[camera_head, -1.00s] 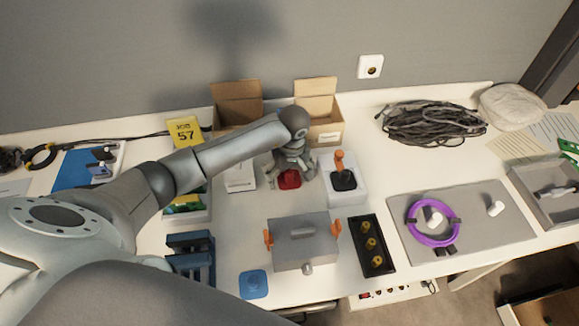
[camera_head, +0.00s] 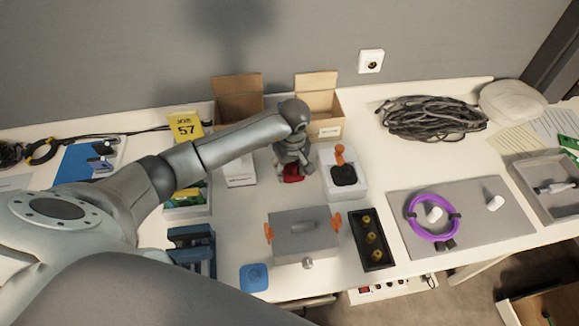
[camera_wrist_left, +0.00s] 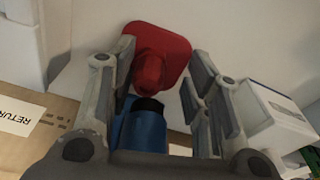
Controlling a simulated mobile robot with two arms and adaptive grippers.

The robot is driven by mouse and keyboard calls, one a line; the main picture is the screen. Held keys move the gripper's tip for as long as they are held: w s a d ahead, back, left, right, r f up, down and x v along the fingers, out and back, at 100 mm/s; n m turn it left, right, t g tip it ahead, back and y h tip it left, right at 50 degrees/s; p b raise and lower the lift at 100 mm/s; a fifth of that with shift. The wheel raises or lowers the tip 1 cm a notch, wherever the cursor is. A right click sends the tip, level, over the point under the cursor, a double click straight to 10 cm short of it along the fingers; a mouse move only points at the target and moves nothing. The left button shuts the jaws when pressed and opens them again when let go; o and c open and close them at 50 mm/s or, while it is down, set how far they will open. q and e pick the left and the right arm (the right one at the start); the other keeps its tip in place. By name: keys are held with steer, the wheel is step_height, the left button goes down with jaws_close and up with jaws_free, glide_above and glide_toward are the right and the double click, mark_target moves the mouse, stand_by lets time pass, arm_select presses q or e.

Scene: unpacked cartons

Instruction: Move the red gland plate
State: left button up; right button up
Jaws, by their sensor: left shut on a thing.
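The red gland plate (camera_head: 293,173) is at the middle of the table, mostly hidden beneath my left gripper (camera_head: 291,166). In the left wrist view the red gland plate (camera_wrist_left: 158,48) shows a flat, rounded square with a red stub rising from it. My left gripper (camera_wrist_left: 160,105) is shut on the red gland plate, its fingers on either side of the stub. A blue cylindrical piece (camera_wrist_left: 141,130) with a dark ring lies in line with the stub between the fingers; I cannot tell whether it belongs to the plate. My right gripper is not in view.
A white box with an orange-topped joystick (camera_head: 343,172) stands close right of the gripper. Open cartons (camera_head: 237,98) are behind it. A grey box with orange latches (camera_head: 302,237) stands in front, beside a black tray (camera_head: 382,252). Bare tabletop lies between gripper and grey box.

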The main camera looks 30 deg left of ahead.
mark_target(287, 180)
arm_select(q)
steer(key=shift+s+a+f, duration=0.1)
steer(key=shift+s+f, duration=0.1)
steer(key=shift+f, duration=0.05)
steer(key=shift+s+a+f, duration=0.1)
steer(key=shift+s+f, duration=0.05)
steer(key=shift+s, duration=0.7)
steer(key=o, duration=1)
steer(key=shift+w, duration=0.15)
steer(key=shift+o, duration=0.3)
steer(key=shift+w+a, duration=0.1)
steer(key=shift+w+r, duration=0.1)
steer(key=shift+r, duration=0.1)
steer(key=shift+r, duration=0.25)
step_height(287, 180, up, 11)
steer(key=s+d, duration=0.1)
steer(key=shift+r, duration=0.1)
